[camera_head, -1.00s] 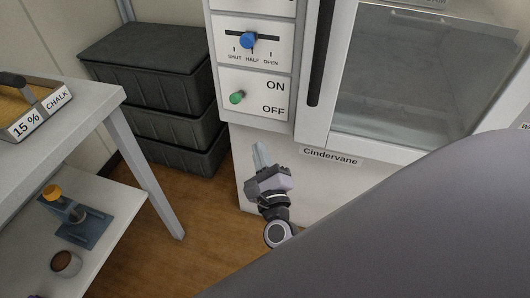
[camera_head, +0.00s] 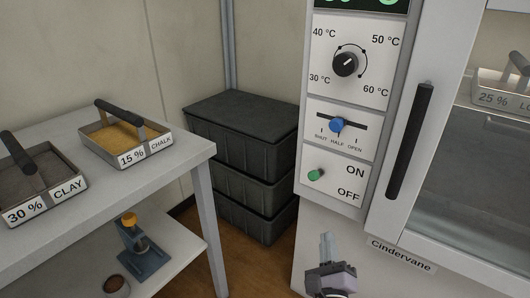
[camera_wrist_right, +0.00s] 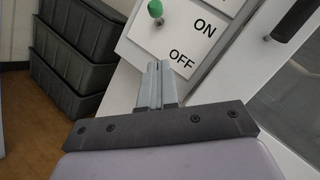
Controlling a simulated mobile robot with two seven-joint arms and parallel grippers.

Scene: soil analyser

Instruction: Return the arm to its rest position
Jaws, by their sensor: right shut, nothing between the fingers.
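My right gripper (camera_head: 326,250) is at the bottom of the head view, in front of the lower front of the white cabinet labelled Cindervane (camera_head: 400,256). Its fingers point up and are closed together with nothing between them. In the right wrist view the shut fingers (camera_wrist_right: 158,84) are just below the panel with the green ON/OFF switch (camera_wrist_right: 155,9), apart from the switch. In the head view the green switch (camera_head: 316,174) sits above the gripper, nearer the ON label. My left gripper is not in view.
Stacked dark bins (camera_head: 243,160) stand left of the cabinet. A white table (camera_head: 190,150) at left holds a chalk tray (camera_head: 132,157) and a clay tray (camera_head: 70,190); a blue device (camera_head: 142,255) is on its lower shelf. The cabinet's door handle (camera_head: 409,140) is at right.

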